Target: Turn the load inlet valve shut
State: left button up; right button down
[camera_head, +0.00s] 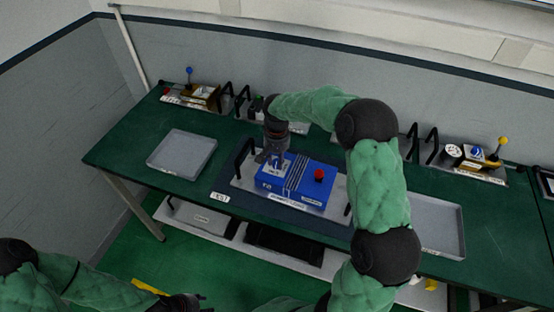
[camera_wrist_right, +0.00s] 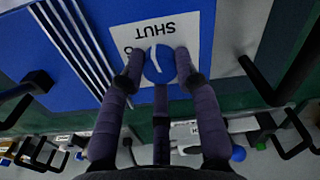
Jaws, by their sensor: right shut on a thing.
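A blue unit (camera_head: 308,187) with a red knob (camera_head: 319,174) lies on a light panel in the middle of the green bench. In the right wrist view, a round blue valve knob (camera_wrist_right: 153,72) with a white pointer line sits on a white plate (camera_wrist_right: 180,30) marked SHUT. My right gripper (camera_head: 273,162) is over the left part of the unit. In the wrist view, its fingers (camera_wrist_right: 157,75) are closed around the knob, covering part of its rim. My left gripper (camera_head: 185,302) is low at the bottom edge, away from the bench; its fingers are unclear.
A grey tray (camera_head: 183,153) lies left of the unit and another tray (camera_head: 437,225) lies right, partly behind my right arm. Black handles (camera_head: 244,157) flank the unit. Devices with a blue-topped lever (camera_head: 189,72) and a yellow-topped lever (camera_head: 502,143) stand along the back.

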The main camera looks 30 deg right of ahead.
aim_at(276, 162)
jog(key=shift+s+a+f+m, duration=0.1)
jog(key=shift+a+f+m, duration=0.05)
jog(key=shift+m, duration=0.75)
jog(key=c, duration=0.9)
grip_release()
jog(key=shift+a, duration=0.1)
jog(key=shift+r, duration=0.3)
notch_tip(276, 162, up, 12)
jog(key=shift+f, duration=0.2)
